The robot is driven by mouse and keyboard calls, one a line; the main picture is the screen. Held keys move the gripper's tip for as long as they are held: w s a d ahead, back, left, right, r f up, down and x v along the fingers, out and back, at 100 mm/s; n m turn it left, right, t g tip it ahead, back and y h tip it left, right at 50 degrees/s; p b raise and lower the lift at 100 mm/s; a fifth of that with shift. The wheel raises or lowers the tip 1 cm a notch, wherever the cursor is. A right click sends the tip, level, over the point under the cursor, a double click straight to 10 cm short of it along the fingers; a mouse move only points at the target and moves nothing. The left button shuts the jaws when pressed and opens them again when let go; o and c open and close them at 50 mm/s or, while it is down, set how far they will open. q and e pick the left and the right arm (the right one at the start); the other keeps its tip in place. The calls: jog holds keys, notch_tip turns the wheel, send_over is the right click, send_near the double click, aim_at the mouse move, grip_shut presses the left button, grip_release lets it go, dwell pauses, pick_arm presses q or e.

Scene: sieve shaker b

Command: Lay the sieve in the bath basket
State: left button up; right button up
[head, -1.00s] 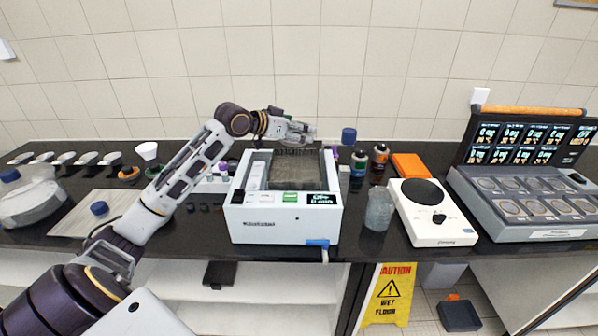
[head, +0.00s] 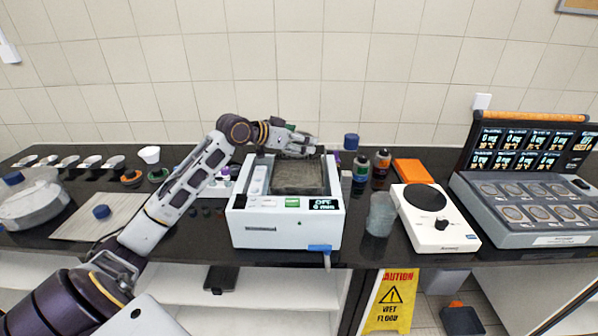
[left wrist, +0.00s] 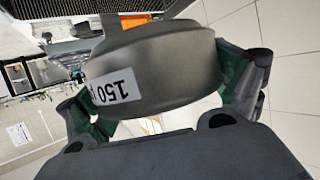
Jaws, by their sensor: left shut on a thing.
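My left gripper (head: 303,146) is over the back edge of the white bath (head: 285,232). In the left wrist view its fingers (left wrist: 165,98) are shut on the sieve (left wrist: 160,62), a grey metal ring with a white "150" label, gripped across its sides. In the head view I cannot make out the sieve clearly against the gripper. The bath basket (head: 298,178) is a grey-brown mesh well in the top of the bath, in front of and below the gripper. Whether the sieve touches it cannot be told. My right gripper is not in view.
Close right of the bath stand two dark bottles (head: 381,168) and a clear beaker (head: 380,215). Farther right are a white stirrer (head: 437,222) and a grey multi-station unit (head: 530,205). Several small vials are left of the bath. A tiled wall closes the back.

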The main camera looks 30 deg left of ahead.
pick_arm(q)
send_over(301, 175)
notch_tip(301, 175, down, 4)
jog(key=shift+a+f, duration=0.1)
jog(key=shift+f, duration=0.7)
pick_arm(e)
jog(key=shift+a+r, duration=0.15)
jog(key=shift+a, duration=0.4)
pick_arm(q)
jog(key=shift+f, duration=0.1)
jog(key=shift+f+p, duration=0.3)
jog(key=shift+f, duration=1.6)
jog(key=o, duration=0.8)
jog(key=shift+c, duration=0.2)
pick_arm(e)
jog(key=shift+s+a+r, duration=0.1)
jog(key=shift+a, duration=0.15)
